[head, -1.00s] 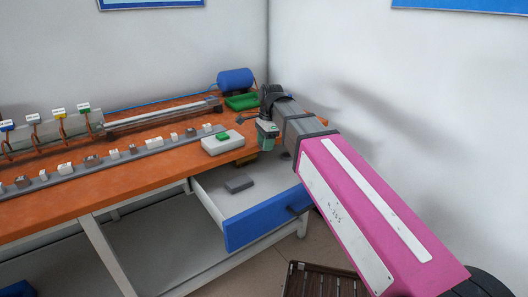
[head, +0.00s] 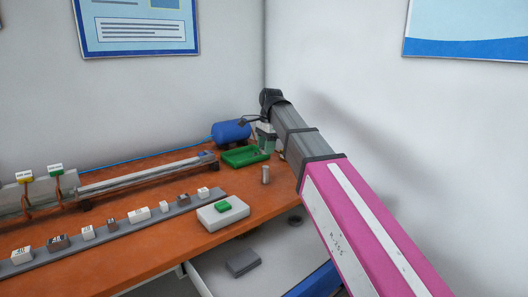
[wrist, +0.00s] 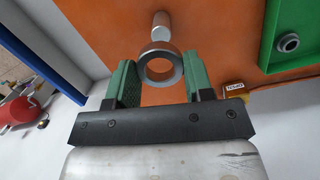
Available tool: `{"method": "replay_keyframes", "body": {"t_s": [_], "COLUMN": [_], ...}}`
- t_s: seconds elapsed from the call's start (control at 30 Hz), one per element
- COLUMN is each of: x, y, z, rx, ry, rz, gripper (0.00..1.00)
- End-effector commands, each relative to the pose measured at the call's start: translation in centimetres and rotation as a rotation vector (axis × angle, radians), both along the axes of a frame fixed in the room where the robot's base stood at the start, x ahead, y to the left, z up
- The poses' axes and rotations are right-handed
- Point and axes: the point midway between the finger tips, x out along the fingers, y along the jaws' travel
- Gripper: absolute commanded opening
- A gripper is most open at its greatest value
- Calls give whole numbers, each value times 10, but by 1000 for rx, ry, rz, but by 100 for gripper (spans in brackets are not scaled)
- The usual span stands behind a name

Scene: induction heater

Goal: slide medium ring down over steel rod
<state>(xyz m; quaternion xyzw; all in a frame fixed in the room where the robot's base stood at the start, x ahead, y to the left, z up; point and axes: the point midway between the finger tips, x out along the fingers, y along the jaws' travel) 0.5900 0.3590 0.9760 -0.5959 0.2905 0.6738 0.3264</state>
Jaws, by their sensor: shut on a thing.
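My gripper (wrist: 160,82) is shut on a grey metal ring (wrist: 147,69), held between its green finger pads in the wrist view. Orange table shows through the ring's hole. The steel rod (wrist: 160,27) stands upright just beyond the ring, and the ring is not around it. In the head view the rod (head: 265,175) stands near the table's right end. My gripper (head: 265,137) is above and behind it in the picture; I cannot make out the ring there.
A green tray (head: 243,158) lies beside the rod; a smaller dark ring (wrist: 288,43) is in it. A blue cylinder (head: 231,131) lies behind. A white box with a green button (head: 222,212) is at front left. An open drawer (head: 205,270) is below.

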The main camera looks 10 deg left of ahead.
Motion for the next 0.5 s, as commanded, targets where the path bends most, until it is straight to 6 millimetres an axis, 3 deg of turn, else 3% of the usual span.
{"method": "replay_keyframes", "body": {"t_s": [0.5], "x": [0], "y": [0], "z": [-14], "rx": [1], "ry": [-1], "rz": [0], "gripper": [21]}}
